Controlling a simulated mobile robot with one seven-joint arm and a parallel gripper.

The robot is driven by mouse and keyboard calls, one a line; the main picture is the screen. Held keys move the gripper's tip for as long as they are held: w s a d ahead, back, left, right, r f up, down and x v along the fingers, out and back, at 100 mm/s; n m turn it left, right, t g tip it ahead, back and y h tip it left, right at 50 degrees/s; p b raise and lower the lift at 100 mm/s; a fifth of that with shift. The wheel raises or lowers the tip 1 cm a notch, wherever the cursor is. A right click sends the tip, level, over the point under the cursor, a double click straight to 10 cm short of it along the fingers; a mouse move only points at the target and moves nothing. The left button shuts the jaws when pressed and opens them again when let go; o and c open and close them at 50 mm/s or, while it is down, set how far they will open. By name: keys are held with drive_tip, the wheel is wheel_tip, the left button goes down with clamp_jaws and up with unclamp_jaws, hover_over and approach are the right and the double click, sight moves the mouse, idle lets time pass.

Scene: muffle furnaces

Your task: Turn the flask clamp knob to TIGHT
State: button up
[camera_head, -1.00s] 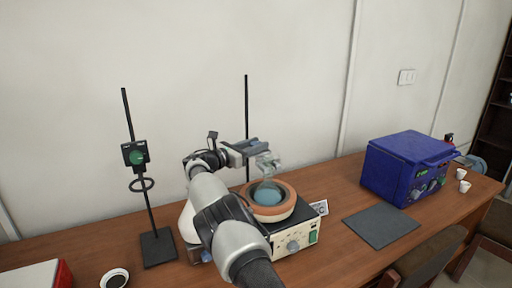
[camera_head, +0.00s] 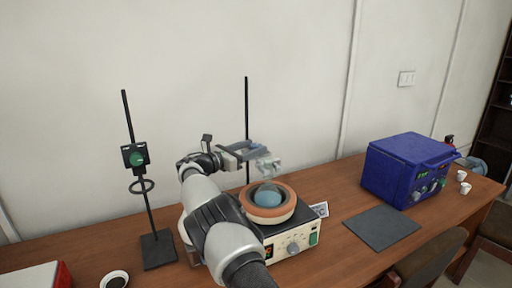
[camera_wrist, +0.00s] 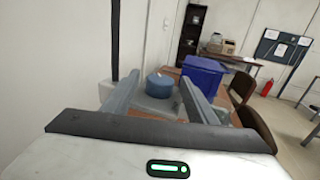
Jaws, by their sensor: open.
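My gripper (camera_head: 262,157) is open above the heating mantle, beside the thin upright rod (camera_head: 247,110). In the wrist view its two grey fingers (camera_wrist: 158,96) reach forward, apart. A short blue-grey cylinder (camera_wrist: 160,84) shows between them, apparently the flask clamp knob. I cannot tell whether either finger touches it, and no TIGHT mark is readable. The round flask with blue contents (camera_head: 267,196) sits in the orange-rimmed mantle (camera_head: 268,214) below my gripper. The clamp itself is mostly hidden by my gripper in the head view.
A second stand with a green-knobbed black box (camera_head: 136,157) and a ring is at left. The mantle's control box (camera_head: 296,242) has a front dial. A blue furnace (camera_head: 400,168) stands at right behind a dark mat (camera_head: 382,226). Small white cups (camera_head: 463,182) are beyond it.

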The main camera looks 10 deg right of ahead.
drive_tip(key=v, duration=1.5)
drive_tip(key=shift+a, duration=0.15)
drive_tip(key=shift+s+r, duration=0.1)
